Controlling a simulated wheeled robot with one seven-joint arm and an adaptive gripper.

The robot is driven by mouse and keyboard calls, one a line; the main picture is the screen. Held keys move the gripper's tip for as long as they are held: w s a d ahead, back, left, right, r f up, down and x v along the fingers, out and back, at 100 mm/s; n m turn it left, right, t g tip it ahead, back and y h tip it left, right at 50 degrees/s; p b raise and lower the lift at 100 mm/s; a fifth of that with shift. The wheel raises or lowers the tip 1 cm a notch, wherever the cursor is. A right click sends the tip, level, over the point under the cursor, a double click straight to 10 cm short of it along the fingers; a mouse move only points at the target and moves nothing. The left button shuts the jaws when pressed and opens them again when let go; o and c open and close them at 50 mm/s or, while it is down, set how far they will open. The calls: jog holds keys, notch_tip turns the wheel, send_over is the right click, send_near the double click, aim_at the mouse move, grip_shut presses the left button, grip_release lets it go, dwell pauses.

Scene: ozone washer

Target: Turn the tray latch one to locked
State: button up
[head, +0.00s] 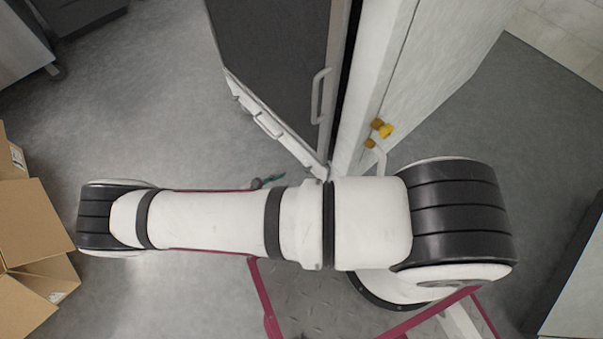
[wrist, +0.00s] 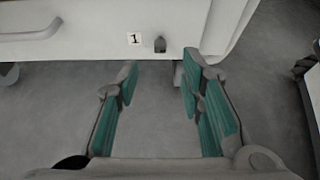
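The tray latch (wrist: 160,45) is a small dark grey knob on a white panel in the wrist view. A label with the number 1 (wrist: 134,39) sits just left of it. My gripper (wrist: 160,68) is open and empty, with its two teal-padded fingers spread wide. The latch lies beyond the fingertips, in line with the gap between them, and appears apart from both. In the head view, a bit of teal finger shows just above my arm, and most of the gripper is hidden. I cannot make out the latch there.
The ozone washer (head: 270,60) has a dark top and a white front with handles along its lower edge. A white panel with yellow fittings (head: 382,129) stands to its right. Open cardboard boxes (head: 35,225) are at the left. Grey floor (head: 135,110) between them is clear.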

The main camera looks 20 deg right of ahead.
aim_at(306, 170)
jog(key=b+x, duration=0.2)
jog(key=x, duration=0.6)
grip_shut()
